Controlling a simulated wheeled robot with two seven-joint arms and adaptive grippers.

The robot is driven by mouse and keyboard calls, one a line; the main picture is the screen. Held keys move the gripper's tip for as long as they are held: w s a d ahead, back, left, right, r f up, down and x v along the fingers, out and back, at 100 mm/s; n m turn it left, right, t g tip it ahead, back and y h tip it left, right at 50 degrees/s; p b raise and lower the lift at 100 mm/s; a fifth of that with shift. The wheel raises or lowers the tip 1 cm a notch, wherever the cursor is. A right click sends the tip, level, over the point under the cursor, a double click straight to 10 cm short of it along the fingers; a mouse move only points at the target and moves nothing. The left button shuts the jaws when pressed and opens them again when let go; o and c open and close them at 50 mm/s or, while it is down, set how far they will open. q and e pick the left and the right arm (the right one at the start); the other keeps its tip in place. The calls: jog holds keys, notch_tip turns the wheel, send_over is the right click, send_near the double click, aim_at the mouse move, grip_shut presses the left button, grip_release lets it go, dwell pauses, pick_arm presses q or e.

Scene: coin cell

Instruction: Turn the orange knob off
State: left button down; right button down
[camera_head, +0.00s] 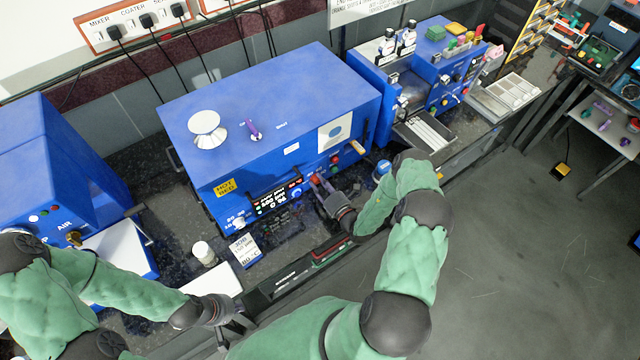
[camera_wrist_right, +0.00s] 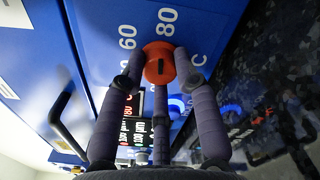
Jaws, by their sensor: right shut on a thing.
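The orange knob (camera_wrist_right: 159,72) sits on the blue front panel between the printed 60 and 80 marks in the right wrist view. A dark slot line runs down its face. My right gripper (camera_head: 319,188) is at the front of the large blue machine (camera_head: 270,105). Its purple-grey fingers are closed around the knob's sides in the wrist view. In the head view the gripper mostly hides the knob. My left gripper (camera_head: 236,328) is at the lower left, over the bench's front edge, with its fingers apart and empty, away from the machine.
A lit display (camera_head: 277,198) is left of my right gripper. Another blue machine (camera_head: 50,170) is at the left. The floor (camera_head: 520,240) at the right is mostly clear.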

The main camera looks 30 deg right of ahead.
jog(key=n, duration=0.4)
jog(key=shift+s+a+f+b, duration=0.1)
jog(key=shift+f+b, duration=0.05)
jog(key=shift+b, duration=0.2)
jog(key=n, duration=0.5)
jog(key=shift+n+b, duration=0.3)
jog(key=shift+b, duration=0.1)
jog(key=n, duration=0.4)
jog(key=shift+n+b, duration=0.3)
jog(key=n, duration=0.4)
jog(key=shift+f+n+b, duration=0.1)
jog(key=shift+n+b, duration=0.2)
jog(key=n, duration=0.3)
jog(key=shift+n, duration=0.3)
jog(key=n+b, duration=0.1)
jog(key=n, duration=0.3)
jog(key=shift+n, duration=0.3)
jog(key=n, duration=0.4)
jog(key=shift+b, duration=0.35)
jog(key=shift+n, duration=1.6)
